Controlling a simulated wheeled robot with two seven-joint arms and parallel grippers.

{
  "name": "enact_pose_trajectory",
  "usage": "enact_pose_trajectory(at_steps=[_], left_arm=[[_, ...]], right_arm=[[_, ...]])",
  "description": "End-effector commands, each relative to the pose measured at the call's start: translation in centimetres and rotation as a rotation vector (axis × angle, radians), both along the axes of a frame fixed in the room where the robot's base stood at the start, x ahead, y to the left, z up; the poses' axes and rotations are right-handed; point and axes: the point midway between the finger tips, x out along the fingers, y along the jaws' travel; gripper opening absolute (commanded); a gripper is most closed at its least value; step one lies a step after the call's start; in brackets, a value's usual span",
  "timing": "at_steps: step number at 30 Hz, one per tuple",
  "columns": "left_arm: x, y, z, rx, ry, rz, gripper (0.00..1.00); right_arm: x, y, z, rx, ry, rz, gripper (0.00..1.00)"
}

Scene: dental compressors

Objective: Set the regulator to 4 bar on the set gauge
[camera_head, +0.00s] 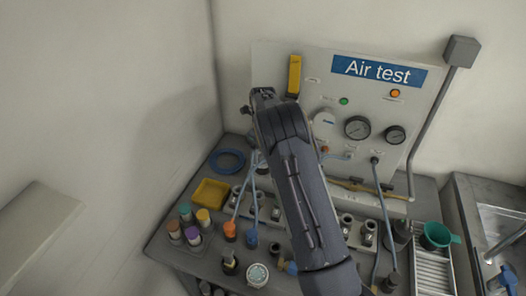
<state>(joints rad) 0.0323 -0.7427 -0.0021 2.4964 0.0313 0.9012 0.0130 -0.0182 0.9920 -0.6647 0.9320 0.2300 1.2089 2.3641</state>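The "Air test" panel (285,60) stands upright at the back of the bench. It carries a larger round gauge (357,127) and a smaller one (395,135). Their labels and needle readings are too small to read, so I cannot tell which is the set gauge. A whitish round part (323,122) sits left of the larger gauge, partly behind my arm; I cannot tell whether it is the regulator. My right gripper (263,95) is in front of the panel's left part, below the yellow handle. Its fingers are too unclear to judge. My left gripper is not in view.
A yellow lever handle (294,75), a green lamp (344,101) and an orange lamp (395,93) are on the panel. Below stand a yellow tray (210,193), a blue ring (227,161), several coloured-cap bottles, hoses and a green funnel (437,235). A wall is close at left.

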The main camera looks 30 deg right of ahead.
Motion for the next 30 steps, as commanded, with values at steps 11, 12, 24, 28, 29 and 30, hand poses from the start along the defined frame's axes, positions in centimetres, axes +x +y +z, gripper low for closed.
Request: enact_pose_trajectory(at_steps=[11,12,24,28,29,30], left_arm=[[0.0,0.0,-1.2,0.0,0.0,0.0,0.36],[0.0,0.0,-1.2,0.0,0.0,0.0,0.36],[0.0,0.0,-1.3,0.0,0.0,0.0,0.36],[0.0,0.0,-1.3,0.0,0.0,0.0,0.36],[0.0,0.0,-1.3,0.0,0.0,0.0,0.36],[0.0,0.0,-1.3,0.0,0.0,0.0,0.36]], right_arm=[[0.1,0.0,5.9,-0.002,-0.006,0.001,0.69],[0.1,0.0,6.4,-0.001,-0.005,0.0,0.69],[0.1,0.0,7.4,-0.001,-0.003,0.0,0.69],[0.1,0.0,7.4,-0.001,-0.003,0.0,0.69],[0.1,0.0,7.4,-0.001,-0.003,0.0,0.69],[0.1,0.0,7.4,-0.001,-0.003,0.0,0.69]])
